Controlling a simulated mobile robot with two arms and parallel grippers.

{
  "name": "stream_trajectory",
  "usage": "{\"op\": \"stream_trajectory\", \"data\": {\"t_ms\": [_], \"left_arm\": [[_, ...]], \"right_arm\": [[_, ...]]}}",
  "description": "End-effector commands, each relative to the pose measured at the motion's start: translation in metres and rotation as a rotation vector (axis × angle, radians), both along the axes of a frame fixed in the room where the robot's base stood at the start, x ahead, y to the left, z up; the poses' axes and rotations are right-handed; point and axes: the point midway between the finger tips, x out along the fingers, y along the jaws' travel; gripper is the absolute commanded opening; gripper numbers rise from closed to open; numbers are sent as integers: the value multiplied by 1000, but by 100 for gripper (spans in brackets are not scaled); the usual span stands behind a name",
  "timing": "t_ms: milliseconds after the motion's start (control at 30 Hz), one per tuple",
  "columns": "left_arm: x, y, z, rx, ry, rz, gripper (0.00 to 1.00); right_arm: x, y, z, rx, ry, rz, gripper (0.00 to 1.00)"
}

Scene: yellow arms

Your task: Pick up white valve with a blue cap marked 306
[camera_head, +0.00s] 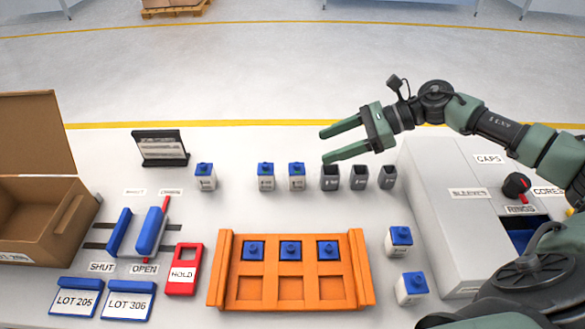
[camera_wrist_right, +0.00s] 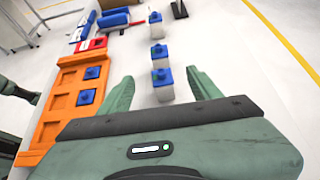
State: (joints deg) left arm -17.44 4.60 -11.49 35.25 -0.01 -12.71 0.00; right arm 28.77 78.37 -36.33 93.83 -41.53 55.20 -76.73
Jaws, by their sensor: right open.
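Several white valves with blue caps stand on the white table. In the head view, one (camera_head: 205,179) stands alone, two (camera_head: 266,178) (camera_head: 296,178) stand near the middle, and two (camera_head: 400,243) (camera_head: 411,290) stand right of the orange rack. Their number marks are too small to read. My right gripper (camera_head: 324,145) is open and empty, above and behind the grey valves. In the right wrist view, my right gripper (camera_wrist_right: 160,75) has a white valve (camera_wrist_right: 163,88) in line between its spread fingers, not held. My left gripper is not in view.
An orange rack (camera_head: 290,308) holds three blue-capped pieces. Three grey pieces (camera_head: 360,179) stand right of the middle valves. A grey housing (camera_head: 432,200) stands right, an open cardboard box (camera_head: 30,225) left. LOT 205 (camera_head: 75,299) and LOT 306 (camera_head: 129,302) plates lie front left.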

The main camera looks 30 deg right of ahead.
Motion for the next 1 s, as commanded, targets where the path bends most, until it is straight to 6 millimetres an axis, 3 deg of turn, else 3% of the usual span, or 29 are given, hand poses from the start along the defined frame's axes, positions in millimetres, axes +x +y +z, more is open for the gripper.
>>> {"op": "stream_trajectory", "data": {"t_ms": [233, 567, 800, 1000], "left_arm": [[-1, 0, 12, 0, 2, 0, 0], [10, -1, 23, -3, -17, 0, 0], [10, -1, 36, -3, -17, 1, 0], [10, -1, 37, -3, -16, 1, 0]], "right_arm": [[0, 1, -51, 4, 4, -1, 63], [12, 26, -64, 3, -1, 0, 63], [25, 53, -80, 3, 0, 0, 63], [29, 60, -86, -1, -1, 0, 63]]}}
